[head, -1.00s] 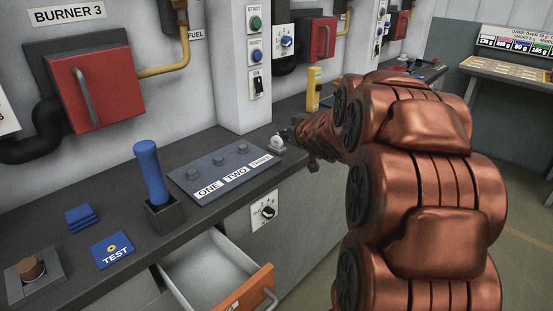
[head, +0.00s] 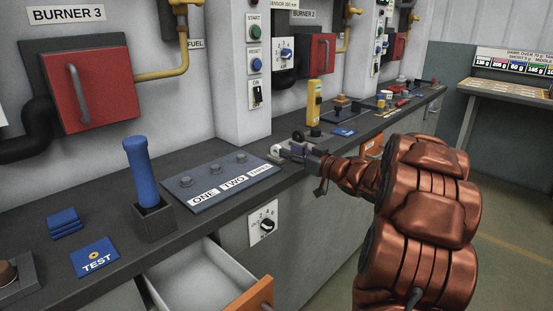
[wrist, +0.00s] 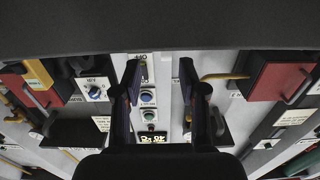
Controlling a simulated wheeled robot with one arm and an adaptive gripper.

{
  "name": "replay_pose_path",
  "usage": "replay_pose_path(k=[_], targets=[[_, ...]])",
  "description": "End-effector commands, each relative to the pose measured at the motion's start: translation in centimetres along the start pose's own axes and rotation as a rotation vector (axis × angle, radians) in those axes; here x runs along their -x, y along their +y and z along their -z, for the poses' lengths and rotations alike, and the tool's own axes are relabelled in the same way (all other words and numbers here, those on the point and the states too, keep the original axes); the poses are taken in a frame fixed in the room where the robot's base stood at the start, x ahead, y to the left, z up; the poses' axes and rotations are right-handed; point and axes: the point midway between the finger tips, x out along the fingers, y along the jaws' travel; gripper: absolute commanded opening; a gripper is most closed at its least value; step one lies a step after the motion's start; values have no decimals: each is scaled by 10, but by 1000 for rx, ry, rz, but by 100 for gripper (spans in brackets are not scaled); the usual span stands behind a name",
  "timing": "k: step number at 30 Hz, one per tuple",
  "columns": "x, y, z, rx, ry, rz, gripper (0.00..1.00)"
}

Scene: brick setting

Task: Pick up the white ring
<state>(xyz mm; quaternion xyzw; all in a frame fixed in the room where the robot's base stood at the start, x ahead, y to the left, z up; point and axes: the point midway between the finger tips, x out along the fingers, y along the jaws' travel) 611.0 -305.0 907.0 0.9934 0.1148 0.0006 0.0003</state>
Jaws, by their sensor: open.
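A small white ring-like piece (head: 275,151) sits on the dark counter near its front edge, just right of the panel marked ONE, TWO. It is small in the head view, and its far side is partly hidden. My gripper (head: 288,148) reaches in from the right, low over the counter, with its fingertips right beside the white piece. I cannot tell whether they touch it. In the wrist view my gripper (wrist: 161,72) has its two fingers apart with nothing visible held between them. I cannot make out the ring in that view.
The grey button panel (head: 222,182) lies left of my gripper. A blue-handled stick in a dark holder (head: 153,222) stands further left. A yellow device (head: 314,102) stands behind my gripper. An open drawer (head: 254,297) with an orange front juts out below the counter.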

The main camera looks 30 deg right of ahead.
Motion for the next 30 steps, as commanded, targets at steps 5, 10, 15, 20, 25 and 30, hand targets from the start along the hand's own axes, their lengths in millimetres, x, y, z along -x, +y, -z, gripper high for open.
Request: replay_pose_path(k=[5,10,15,20,25,30], targets=[[-12,-2,-3,-1,-1,1,42],[-31,-8,-8,-2,1,3,42],[-49,-8,-9,-2,-2,0,42],[-56,-7,-7,-1,-1,-1,42],[-57,-7,-7,0,-1,-2,42],[-57,-7,-7,-1,-1,-2,30]])
